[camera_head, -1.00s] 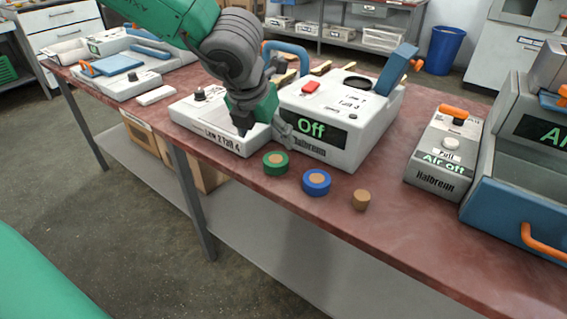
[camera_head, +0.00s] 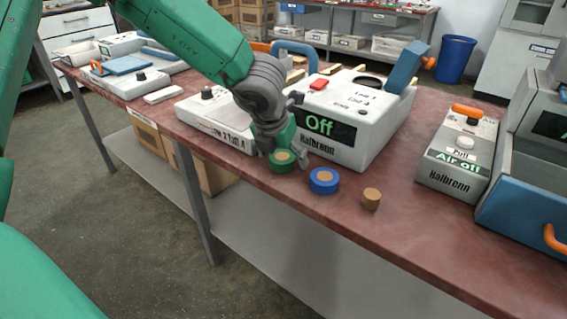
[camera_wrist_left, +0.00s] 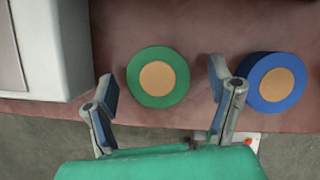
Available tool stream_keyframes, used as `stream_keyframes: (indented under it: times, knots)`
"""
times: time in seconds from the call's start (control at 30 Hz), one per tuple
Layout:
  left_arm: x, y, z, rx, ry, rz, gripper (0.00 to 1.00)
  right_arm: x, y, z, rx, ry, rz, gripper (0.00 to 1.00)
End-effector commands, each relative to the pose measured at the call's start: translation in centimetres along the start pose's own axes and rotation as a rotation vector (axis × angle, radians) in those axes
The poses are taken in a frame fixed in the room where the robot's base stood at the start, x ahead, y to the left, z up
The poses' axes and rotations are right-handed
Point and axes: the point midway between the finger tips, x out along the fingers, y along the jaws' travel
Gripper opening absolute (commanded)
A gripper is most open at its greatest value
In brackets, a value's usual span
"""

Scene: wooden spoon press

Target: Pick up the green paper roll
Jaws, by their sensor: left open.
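The green paper roll (camera_head: 283,160) is a short green ring with a tan centre, lying flat near the table's front edge. It also shows in the left wrist view (camera_wrist_left: 140,92), upper middle. Nothing is held. My right gripper is not in view.
A blue roll (camera_head: 324,181) lies close to the right; the right finger is near it in the wrist view. A small tan roll (camera_head: 371,199) stands further right. A white machine reading "Off" (camera_head: 345,135) stands behind. The table (camera_head: 420,225) is clear along the front right.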

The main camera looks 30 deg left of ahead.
Motion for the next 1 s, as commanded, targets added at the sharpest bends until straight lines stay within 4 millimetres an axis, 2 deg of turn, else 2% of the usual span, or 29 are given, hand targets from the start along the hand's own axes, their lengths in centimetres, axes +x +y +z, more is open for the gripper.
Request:
stream_keyframes:
  times: [0.03, 0.07, 0.1, 0.2, 0.5, 0.63, 0.77, 1.0]
  knots:
    - [0.0, 0.1, 0.0, -0.001, 0.000, -0.001, 0.75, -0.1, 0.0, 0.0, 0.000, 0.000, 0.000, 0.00]
    - [0.0, 0.1, 0.0, -0.001, 0.000, -0.001, 0.68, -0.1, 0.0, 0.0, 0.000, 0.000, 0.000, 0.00]
    - [0.0, 0.1, 0.0, -0.001, 0.001, -0.001, 0.54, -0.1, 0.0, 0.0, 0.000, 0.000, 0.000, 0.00]
    - [0.0, 0.1, 0.0, -0.001, 0.001, 0.000, 0.23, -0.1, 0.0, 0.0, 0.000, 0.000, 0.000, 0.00]
    - [0.0, 0.1, 0.0, -0.001, 0.002, 0.001, 0.23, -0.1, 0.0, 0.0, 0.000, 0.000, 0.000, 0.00]
    - [-1.0, 0.1, 0.5, -0.003, 0.001, 0.001, 0.23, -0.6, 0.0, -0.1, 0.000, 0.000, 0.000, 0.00]
    - [-3.5, 0.0, 1.5, -0.003, -0.002, -0.002, 0.23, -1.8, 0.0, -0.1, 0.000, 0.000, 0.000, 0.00]
    - [-9.7, 0.0, 4.1, -0.003, -0.003, -0.002, 0.23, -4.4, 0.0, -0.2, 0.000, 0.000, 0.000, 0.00]
